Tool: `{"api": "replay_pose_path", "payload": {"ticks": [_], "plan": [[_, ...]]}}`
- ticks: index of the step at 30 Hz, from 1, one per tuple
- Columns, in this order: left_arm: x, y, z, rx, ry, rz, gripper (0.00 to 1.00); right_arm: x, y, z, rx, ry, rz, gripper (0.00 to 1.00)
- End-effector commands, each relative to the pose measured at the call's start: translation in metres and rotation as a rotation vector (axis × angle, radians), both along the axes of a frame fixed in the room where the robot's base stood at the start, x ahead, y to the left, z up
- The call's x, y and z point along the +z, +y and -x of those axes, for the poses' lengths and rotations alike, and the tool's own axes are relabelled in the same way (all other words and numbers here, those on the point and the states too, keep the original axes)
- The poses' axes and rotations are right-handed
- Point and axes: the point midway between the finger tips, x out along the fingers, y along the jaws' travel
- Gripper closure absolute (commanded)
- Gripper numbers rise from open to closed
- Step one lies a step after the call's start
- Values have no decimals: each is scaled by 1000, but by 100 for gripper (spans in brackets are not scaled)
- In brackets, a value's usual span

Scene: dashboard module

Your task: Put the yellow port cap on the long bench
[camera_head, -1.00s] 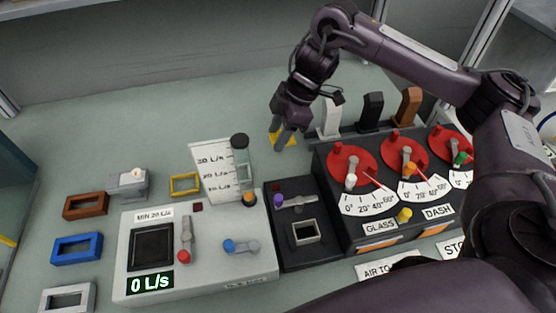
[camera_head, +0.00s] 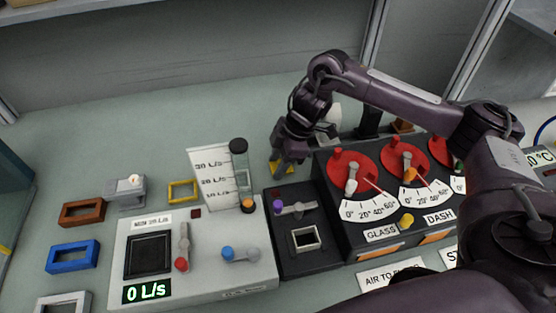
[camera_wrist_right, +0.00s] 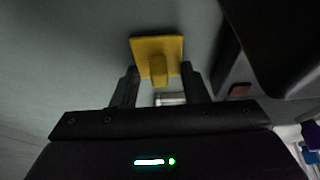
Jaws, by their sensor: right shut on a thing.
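The yellow port cap (camera_head: 278,168) is at my right gripper's fingertips, behind the dark dashboard module in the head view. In the right wrist view the cap (camera_wrist_right: 157,52) shows as a square yellow plate with a stub that sits between the two fingers. My right gripper (camera_head: 287,158) is shut on this stub. The bench's grey-green top (camera_head: 90,150) is below; I cannot tell whether the cap touches it. My left gripper is not in view.
The dashboard module (camera_head: 290,262) with red dials stands just in front of the right gripper. A white flow panel (camera_head: 210,285), a clear cylinder (camera_head: 239,165) and several coloured frames, one yellow (camera_head: 182,190), stand left. The bench is clear at back left.

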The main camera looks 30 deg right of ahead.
Motion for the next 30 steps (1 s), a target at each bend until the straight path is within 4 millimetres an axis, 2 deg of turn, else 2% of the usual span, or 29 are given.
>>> {"api": "replay_pose_path", "payload": {"ticks": [1, 5, 13, 17, 22, 27, 30], "plan": [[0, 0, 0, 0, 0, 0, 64, -1, 0, 0, 0, 0, 0, 55], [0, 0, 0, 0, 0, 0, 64, 0, 0, 0, 0, 0, 0, 38], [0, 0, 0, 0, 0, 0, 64, 0, 0, 0, 0, 0, 0, 38], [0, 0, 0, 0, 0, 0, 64, 8, -2, -1, -1, -3, 0, 38], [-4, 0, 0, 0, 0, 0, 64, 35, -13, 2, -1, -6, 1, 38], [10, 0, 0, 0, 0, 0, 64, 76, -28, 5, -3, -7, 3, 38], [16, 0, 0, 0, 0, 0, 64, 93, -35, 8, -3, -4, 2, 38]]}}
